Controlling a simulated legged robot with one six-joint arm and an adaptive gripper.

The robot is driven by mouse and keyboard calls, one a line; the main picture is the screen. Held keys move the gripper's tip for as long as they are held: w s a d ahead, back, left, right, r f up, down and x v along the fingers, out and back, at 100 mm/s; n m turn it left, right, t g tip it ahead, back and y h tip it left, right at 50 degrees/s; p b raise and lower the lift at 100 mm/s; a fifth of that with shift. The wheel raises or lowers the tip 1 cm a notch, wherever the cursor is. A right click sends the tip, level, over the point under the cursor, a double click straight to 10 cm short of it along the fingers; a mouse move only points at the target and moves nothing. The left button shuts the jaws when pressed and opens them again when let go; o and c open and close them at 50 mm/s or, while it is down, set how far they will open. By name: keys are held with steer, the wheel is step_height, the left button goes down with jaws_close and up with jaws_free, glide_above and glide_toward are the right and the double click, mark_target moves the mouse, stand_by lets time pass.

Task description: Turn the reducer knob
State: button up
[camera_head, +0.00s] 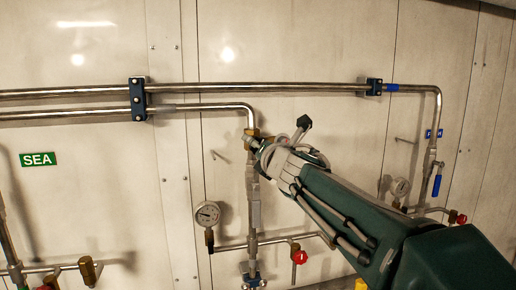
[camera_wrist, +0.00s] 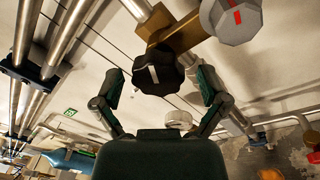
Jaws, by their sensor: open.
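A black lobed knob (camera_wrist: 152,74) with a white line on its face sits on a brass body (camera_wrist: 182,38) in the wrist view. I take it as the reducer knob. My gripper (camera_wrist: 160,82) is open, with one finger on each side of the knob and visible gaps between. I cannot tell how far the fingertips reach in depth. In the head view my gripper (camera_head: 279,146) is at the brass fitting (camera_head: 252,133) on the vertical pipe, and my arm hides most of the knob's area there.
A grey knob with a red mark (camera_wrist: 235,18) is close by at upper right in the wrist view. In the head view, a pressure gauge (camera_head: 208,214) and a red-handled valve (camera_head: 299,257) are below. Steel pipes (camera_head: 200,88) run along the wall above.

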steer(key=shift+c, duration=0.3)
steer(key=shift+a, duration=0.1)
steer(key=c, duration=1.1)
